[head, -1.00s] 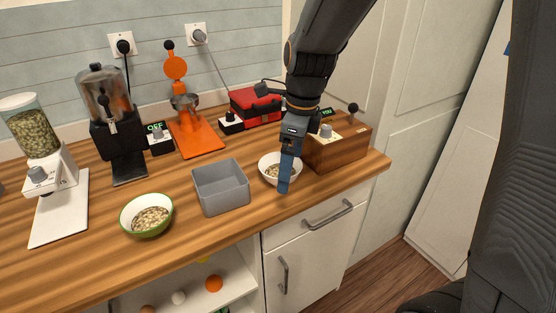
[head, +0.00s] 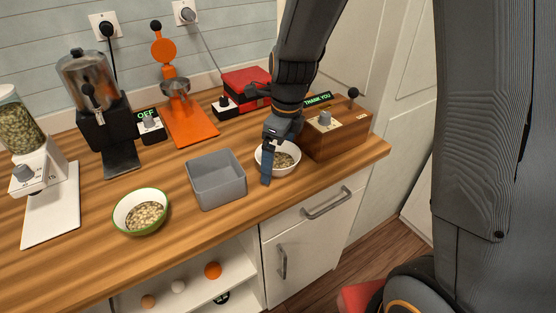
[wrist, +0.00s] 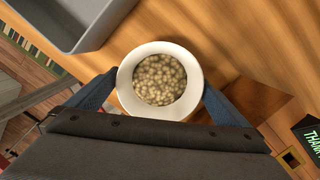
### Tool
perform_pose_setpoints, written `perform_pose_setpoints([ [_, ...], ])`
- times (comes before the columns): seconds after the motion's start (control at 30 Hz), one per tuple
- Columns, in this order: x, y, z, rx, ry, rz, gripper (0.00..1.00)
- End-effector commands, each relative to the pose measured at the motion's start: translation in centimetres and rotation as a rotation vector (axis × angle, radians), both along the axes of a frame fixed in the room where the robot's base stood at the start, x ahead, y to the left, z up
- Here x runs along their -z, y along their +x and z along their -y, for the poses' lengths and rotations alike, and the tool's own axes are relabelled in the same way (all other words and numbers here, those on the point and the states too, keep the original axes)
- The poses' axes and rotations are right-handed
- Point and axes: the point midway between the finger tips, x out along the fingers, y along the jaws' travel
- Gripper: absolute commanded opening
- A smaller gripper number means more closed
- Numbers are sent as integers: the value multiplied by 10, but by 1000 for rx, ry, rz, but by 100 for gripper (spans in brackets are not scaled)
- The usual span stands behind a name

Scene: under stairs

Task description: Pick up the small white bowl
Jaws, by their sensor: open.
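The small white bowl (head: 288,168) stands upright on the wooden counter and holds pale beans or beads. It is just left of the wooden box. My gripper (head: 267,165) is over the bowl's left side in the head view. In the wrist view the white bowl (wrist: 124,92) sits between my two blue fingers, one on each side of its rim. The gripper (wrist: 160,100) is open. I cannot tell whether a finger touches the rim.
A grey bin (head: 217,190) stands left of the bowl. A green-rimmed bowl (head: 127,222) is farther left. The wooden box (head: 345,138) showing "THANK YOU" is close on the right. An orange press (head: 190,128) and a red box (head: 245,82) stand behind.

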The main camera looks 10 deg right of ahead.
Motion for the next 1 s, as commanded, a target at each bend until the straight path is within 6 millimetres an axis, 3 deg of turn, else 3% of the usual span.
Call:
perform_pose_setpoints([
  [0.3, 6, 0, 0, 0, 0, 0, 100],
  [0.53, 5, 0, 0, 0, 0, 0, 64],
  [1.0, 0, 1, -1, 0, 1, 3, 64],
])
